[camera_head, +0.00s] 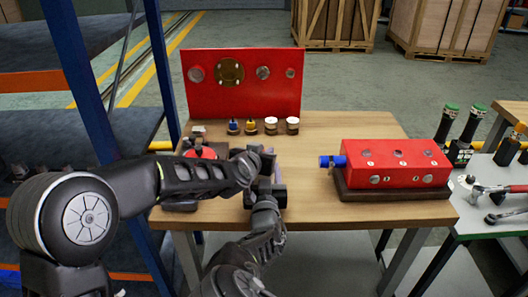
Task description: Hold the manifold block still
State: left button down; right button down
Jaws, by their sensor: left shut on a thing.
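A red block with several round silver ports, which looks like the manifold block (398,154), sits level on a dark base on the right half of the wooden table. A blue fitting (336,161) sticks out of its left side. My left gripper (266,166) is left of the block and apart from it, over the table's middle. It is shut on a small dark greyish part, mostly hidden by the fingers. My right gripper (266,194) is just below, close to the left one; its fingers are hard to make out. Neither gripper touches the red block.
A red upright panel (280,96) with round fittings stands at the table's back. Small blue, yellow and white-topped parts (271,125) stand before it. Another red part (204,151) is partly behind my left arm. A blue rack post (82,75) is at left; tools (496,190) lie at right.

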pick_arm(q)
jog(key=c, duration=1.5)
grip_release()
